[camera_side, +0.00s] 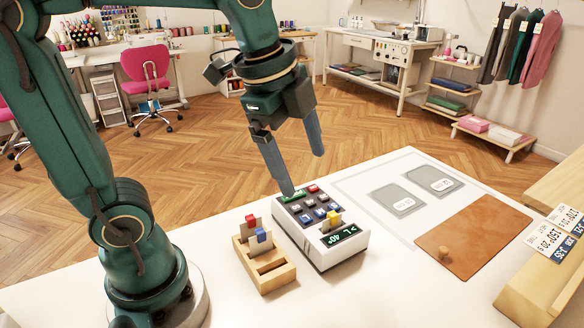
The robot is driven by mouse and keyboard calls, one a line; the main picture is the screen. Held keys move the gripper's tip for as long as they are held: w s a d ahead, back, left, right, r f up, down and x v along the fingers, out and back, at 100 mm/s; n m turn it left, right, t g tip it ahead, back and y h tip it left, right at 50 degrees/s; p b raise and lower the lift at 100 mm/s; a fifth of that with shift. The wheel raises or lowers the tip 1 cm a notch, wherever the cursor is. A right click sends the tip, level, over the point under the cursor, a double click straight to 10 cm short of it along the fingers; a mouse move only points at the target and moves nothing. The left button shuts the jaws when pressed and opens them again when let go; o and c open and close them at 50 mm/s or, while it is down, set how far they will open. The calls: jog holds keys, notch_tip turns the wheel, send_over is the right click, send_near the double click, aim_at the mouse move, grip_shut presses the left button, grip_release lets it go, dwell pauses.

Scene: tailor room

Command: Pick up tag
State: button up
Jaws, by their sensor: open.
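Two small tags, one with a red top (251,219) and one with a blue top (262,236), stand upright in a slotted wooden holder (274,282). A third tag with a yellow top (333,218) stands at the keypad device (318,253), just behind its lit green display. My gripper (303,174) is open with nothing between its fingers. It points down above the back of the keypad, behind and to the right of the holder. Its left fingertip overlaps the green key; I cannot tell whether it touches.
Two grey pads with white oval labels (397,198) lie right of the device. A wooden stand with printed price cards (549,240) is at the right edge. The white table (400,290) is clear in front.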

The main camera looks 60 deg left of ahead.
jog(key=w+f+m+g, duration=0.2)
jog(key=w+f+m, duration=0.15)
jog(key=w, duration=0.25)
jog(key=m+g, duration=0.1)
jog(key=g, duration=0.1)
send_over(335, 215)
notch_tip(335, 215, down, 4)
jog(key=shift+f, duration=2.95)
grip_shut()
jog(key=shift+r, duration=0.1)
